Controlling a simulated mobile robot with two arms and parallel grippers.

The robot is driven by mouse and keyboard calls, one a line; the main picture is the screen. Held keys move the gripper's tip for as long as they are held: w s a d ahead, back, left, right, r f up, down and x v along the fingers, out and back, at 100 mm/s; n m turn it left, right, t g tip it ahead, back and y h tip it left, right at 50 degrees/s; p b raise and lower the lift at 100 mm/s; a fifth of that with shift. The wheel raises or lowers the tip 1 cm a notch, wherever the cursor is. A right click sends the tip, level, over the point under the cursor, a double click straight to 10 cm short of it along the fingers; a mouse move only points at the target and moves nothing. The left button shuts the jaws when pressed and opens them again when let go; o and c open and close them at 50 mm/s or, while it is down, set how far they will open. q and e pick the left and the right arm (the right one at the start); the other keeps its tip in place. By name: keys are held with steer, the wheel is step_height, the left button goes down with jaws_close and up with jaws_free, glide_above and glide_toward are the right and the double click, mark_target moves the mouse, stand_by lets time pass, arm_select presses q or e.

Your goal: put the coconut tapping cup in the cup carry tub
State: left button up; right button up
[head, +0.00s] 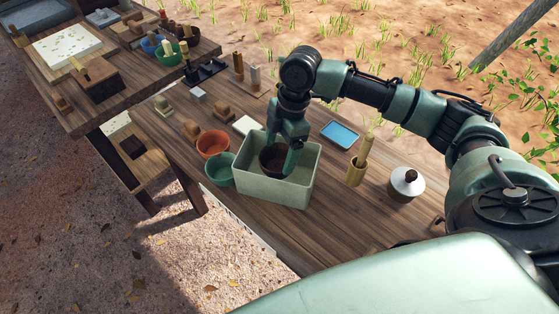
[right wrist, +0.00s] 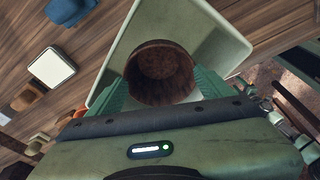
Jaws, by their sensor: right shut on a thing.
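The coconut tapping cup (head: 270,161) is a dark brown round cup. My right gripper (head: 279,162) is shut on it, with a finger on each side. In the head view the cup shows inside the rim of the cup carry tub (head: 269,188), a pale green rectangular tub. In the right wrist view the cup (right wrist: 162,74) sits between the green fingers (right wrist: 160,88), its open mouth facing the camera, with the tub (right wrist: 222,32) around and beneath it. I cannot tell whether the cup touches the tub floor. My left gripper is not in view.
An orange-red cup (head: 213,143) and a green cup (head: 220,168) stand close to the tub's left side. A blue tray (head: 340,134), a bamboo holder (head: 358,166) and a white lidded pot (head: 406,184) stand to its right. The table's front is clear.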

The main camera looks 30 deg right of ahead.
mark_target(278, 170)
steer(key=shift+d+x, duration=0.25)
steer(key=shift+x, duration=0.9)
steer(key=shift+d+x, duration=0.25)
steer(key=shift+x, duration=0.95)
steer(key=shift+f, duration=0.2)
steer(key=o, duration=1.5)
steer(key=shift+o, duration=0.2)
steer(key=b+v, duration=0.1)
steer(key=v, duration=1.1)
steer(key=shift+r, duration=0.1)
